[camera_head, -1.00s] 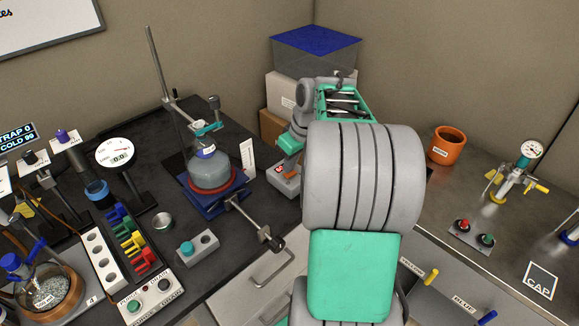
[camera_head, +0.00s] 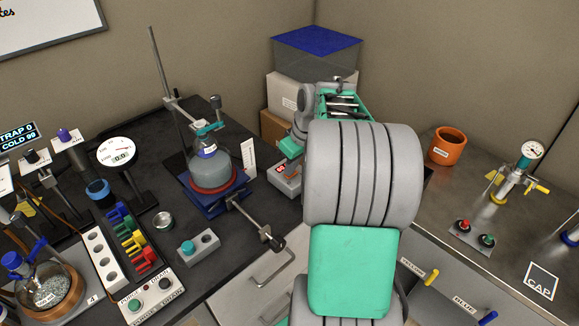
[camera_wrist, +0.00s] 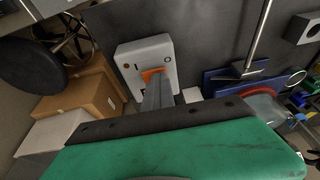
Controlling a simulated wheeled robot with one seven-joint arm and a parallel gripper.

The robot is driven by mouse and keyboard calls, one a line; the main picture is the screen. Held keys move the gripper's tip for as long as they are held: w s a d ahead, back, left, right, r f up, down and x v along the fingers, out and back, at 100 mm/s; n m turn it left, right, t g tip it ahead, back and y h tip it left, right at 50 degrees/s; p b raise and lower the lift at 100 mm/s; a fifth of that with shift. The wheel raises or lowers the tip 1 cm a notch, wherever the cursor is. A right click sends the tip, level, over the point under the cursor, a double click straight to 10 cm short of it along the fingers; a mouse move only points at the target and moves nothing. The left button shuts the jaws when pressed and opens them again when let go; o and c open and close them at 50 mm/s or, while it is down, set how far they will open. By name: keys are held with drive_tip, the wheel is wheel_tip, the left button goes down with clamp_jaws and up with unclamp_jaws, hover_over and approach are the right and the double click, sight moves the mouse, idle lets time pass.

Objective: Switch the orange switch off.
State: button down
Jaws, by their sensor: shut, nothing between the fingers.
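The orange switch (camera_wrist: 152,74) sits on a pale grey box (camera_wrist: 145,52) in the wrist view. The closed grey fingers of my gripper (camera_wrist: 155,84) are right at the switch and cover part of it; I cannot tell whether they touch. In the head view the box (camera_head: 286,182) stands on the dark bench, left of my arm, with a small red display. There the orange part is hidden or too small to make out, and my gripper (camera_head: 291,160) is over the box. Its fingers are shut and hold nothing.
A flask (camera_head: 211,172) on a blue stand and a white card (camera_head: 249,158) are left of the box. Cardboard boxes (camera_head: 274,127) stand behind. An orange pot (camera_head: 447,147) is on the metal bench at right. My arm hides the area between.

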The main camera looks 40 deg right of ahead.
drive_tip(key=shift+d+f, duration=0.1)
drive_tip(key=shift+d, duration=0.55)
wheel_tip(320, 180, up, 6)
drive_tip(key=p, duration=0.4)
drive_tip(key=shift+w+d+f, duration=0.1)
drive_tip(key=shift+f, duration=0.15)
drive_tip(key=v, duration=0.8)
drive_tip(key=shift+s+r+b, duration=0.3)
drive_tip(key=shift+s+b, duration=0.05)
drive_tip(key=shift+b, duration=0.05)
